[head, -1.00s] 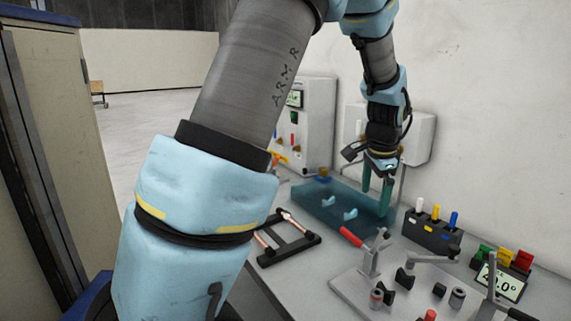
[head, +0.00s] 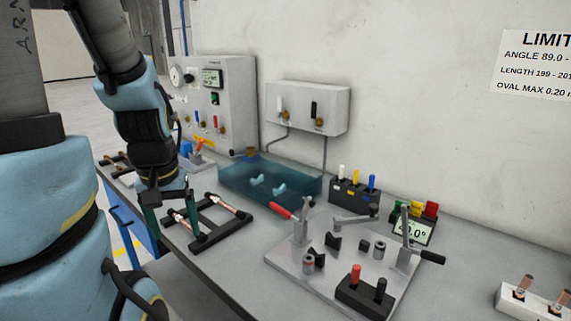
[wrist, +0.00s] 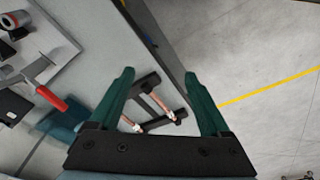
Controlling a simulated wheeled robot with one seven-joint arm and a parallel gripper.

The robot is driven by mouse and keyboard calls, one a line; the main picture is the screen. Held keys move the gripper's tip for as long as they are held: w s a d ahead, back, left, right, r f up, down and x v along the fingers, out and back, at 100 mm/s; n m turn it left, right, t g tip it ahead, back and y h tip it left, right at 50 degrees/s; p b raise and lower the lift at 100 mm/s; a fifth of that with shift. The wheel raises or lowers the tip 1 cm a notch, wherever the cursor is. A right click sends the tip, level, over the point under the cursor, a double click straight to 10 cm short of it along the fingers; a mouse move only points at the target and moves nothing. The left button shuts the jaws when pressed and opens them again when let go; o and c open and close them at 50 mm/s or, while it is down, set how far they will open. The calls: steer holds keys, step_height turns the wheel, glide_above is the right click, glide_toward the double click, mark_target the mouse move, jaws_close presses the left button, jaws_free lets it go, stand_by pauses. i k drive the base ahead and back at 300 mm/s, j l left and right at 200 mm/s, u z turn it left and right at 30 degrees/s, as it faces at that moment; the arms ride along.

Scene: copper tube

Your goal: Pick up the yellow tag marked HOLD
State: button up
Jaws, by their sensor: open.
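A small yellow tag (head: 415,208) stands between a green and a red one at the back right of the bench in the head view, behind a small angle display. I cannot read any word on it. It does not show in the wrist view. My gripper (head: 172,213) is far to the left of it, near the bench's front edge, pointing down. In the wrist view my gripper (wrist: 159,75) has its green fingers wide apart, with nothing between them. A black rack with copper tubes lies beyond the fingers.
The black rack (head: 205,222) is beside my gripper. A translucent blue tray (head: 270,183), a block with white, yellow and blue sticks (head: 353,192), and a clamp fixture plate (head: 287,262) with upright levers stand between my gripper and the tags. The wall is close behind.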

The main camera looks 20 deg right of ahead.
mark_target(416, 207)
steer(key=k+z, duration=0.2)
steer(key=l+z, duration=0.25)
steer(key=z, duration=0.2)
steer(key=k+l+z, duration=0.1)
steer(key=l+z, duration=0.15)
steer(key=z, duration=0.2)
steer(key=l+z, duration=0.2)
steer(key=z, duration=0.25)
